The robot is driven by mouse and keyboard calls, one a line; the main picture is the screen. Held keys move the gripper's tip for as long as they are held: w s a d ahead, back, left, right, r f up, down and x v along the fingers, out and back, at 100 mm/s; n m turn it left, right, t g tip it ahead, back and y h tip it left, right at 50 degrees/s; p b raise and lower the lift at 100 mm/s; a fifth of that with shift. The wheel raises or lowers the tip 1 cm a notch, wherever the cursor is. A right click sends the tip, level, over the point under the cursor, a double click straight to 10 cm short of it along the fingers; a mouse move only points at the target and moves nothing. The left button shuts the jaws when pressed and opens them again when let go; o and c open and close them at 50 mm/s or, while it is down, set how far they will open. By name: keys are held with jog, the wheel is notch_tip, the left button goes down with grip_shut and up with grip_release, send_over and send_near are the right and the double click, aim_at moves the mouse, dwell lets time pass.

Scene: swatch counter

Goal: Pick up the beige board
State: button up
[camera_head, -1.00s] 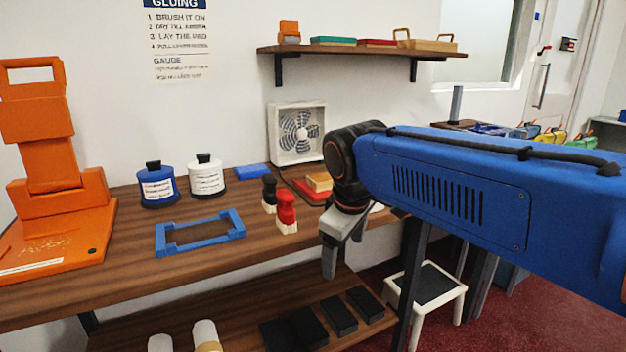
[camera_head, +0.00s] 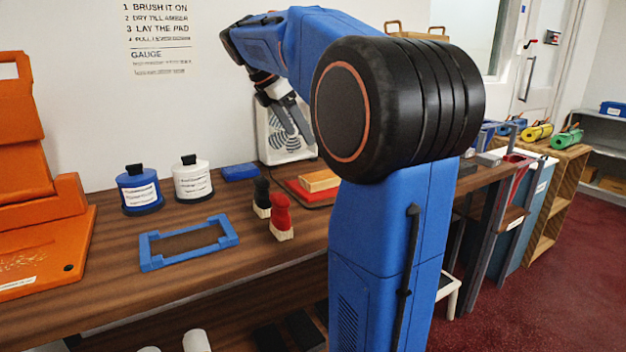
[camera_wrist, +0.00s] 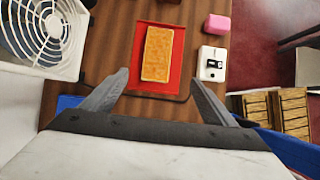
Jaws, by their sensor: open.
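The beige board (camera_head: 319,181), a tan rectangular slab, lies flat on a red tray (camera_head: 303,197) on the wooden counter, below the fan. In the wrist view the board (camera_wrist: 157,54) lies lengthwise on the tray (camera_wrist: 181,62), ahead of my gripper and between the lines of its fingers. My gripper (camera_wrist: 159,77) is open and empty, its two grey fingers spread wide. In the head view my gripper (camera_head: 293,122) hangs in front of the fan, above the counter and apart from the board. My arm hides part of the counter right of the tray.
The white box fan (camera_wrist: 43,30) stands close on the left. A white device (camera_wrist: 212,64) and a pink block (camera_wrist: 217,24) sit right of the tray.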

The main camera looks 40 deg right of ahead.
send_near(324, 175)
jog(key=x, duration=0.3)
jog(key=shift+s+a+f, duration=0.1)
jog(key=shift+s+f, duration=0.2)
jog(key=shift+w+d+x, duration=0.1)
jog(key=shift+w+x, duration=0.05)
jog(key=shift+x, duration=1.2)
jog(key=shift+w+d+x, duration=0.1)
jog(key=shift+w+x, duration=0.05)
jog(key=shift+x, duration=1.25)
jog(key=shift+r, duration=0.1)
jog(key=c, duration=1.2)
